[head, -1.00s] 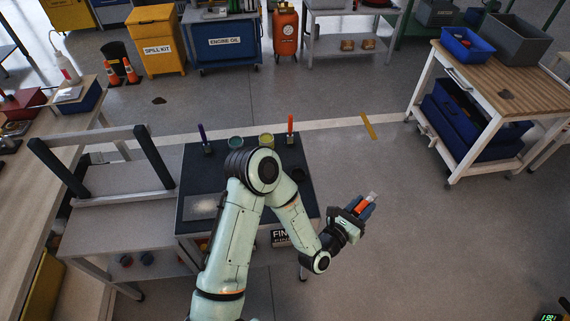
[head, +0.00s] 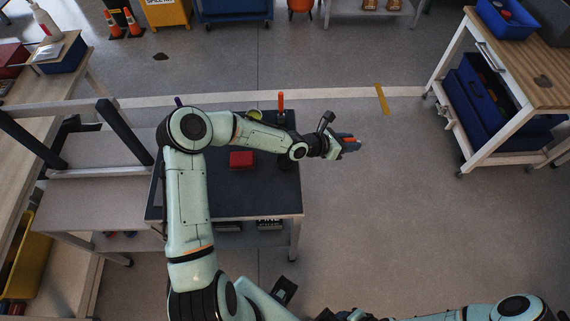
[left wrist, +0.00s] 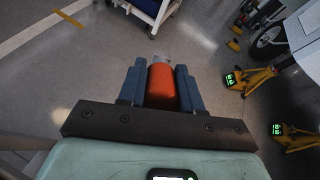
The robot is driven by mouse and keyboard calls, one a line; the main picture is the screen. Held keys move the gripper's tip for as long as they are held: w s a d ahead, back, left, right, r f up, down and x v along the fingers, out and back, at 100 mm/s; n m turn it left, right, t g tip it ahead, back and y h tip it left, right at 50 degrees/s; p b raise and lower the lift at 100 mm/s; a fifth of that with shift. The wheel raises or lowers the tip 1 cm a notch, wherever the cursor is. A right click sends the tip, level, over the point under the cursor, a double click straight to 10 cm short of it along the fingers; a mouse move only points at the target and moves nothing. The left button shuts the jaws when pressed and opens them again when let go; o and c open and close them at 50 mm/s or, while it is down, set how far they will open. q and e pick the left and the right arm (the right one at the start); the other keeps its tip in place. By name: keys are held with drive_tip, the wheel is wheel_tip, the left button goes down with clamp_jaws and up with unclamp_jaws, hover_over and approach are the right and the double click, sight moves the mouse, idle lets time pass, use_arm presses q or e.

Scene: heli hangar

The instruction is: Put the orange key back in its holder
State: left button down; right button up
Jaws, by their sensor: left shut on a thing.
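My left gripper (head: 350,145) is shut on an orange piece with a pale metallic tip, which looks like the orange key (head: 349,139). In the left wrist view the orange key (left wrist: 161,86) lies between the blue fingers, tip pointing away. The gripper is over open floor just right of the dark-topped table (head: 225,200). An upright orange post (head: 281,100) stands at that table's back right corner; its base is partly hidden, and I cannot tell for sure whether it is the holder. My right arm lies along the bottom edge; its gripper's jaws are not clear.
A red block (head: 241,160) sits on the dark table. A purple post (head: 179,101) and a yellow-rimmed round item (head: 255,113) stand along its back, partly behind my left arm. A wood-topped cart (head: 510,70) stands at the right. The floor between is clear.

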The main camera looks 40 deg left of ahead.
use_arm(q)
drive_tip(key=shift+w+a+m+g+h, duration=0.25)
drive_tip(key=shift+m+g, duration=0.2)
drive_tip(key=shift+g, duration=0.15)
drive_tip(key=shift+w+a+m+g+h, duration=0.25)
drive_tip(key=shift+m+g, duration=0.2)
drive_tip(key=shift+g, duration=0.15)
drive_tip(key=s+a+r+m+g+y+b, duration=0.35)
drive_tip(key=s+a+r+m+g, duration=0.2)
drive_tip(key=s+r+m, duration=0.3)
drive_tip(key=s+a+r+m+g+y+b, duration=0.2)
drive_tip(key=s+a+r+m+g+y, duration=0.2)
drive_tip(key=s+a+r+m, duration=0.4)
drive_tip(key=shift+n+t, duration=0.25)
drive_tip(key=shift+n, duration=0.3)
drive_tip(key=f+b, duration=0.1)
drive_tip(key=f, duration=0.5)
drive_tip(key=w+f+b, duration=0.1)
drive_tip(key=f+b, duration=0.1)
drive_tip(key=f, duration=0.4)
drive_tip(key=f+b, duration=0.2)
drive_tip(key=f, duration=0.4)
drive_tip(key=shift+w+d+f, duration=0.15)
drive_tip(key=shift+d+f, duration=0.05)
drive_tip(key=shift+d, duration=0.15)
drive_tip(key=c, duration=0.8)
unclamp_jaws()
drive_tip(key=shift+o, duration=0.2)
use_arm(e)
wheel_tip(320, 180, down, 10)
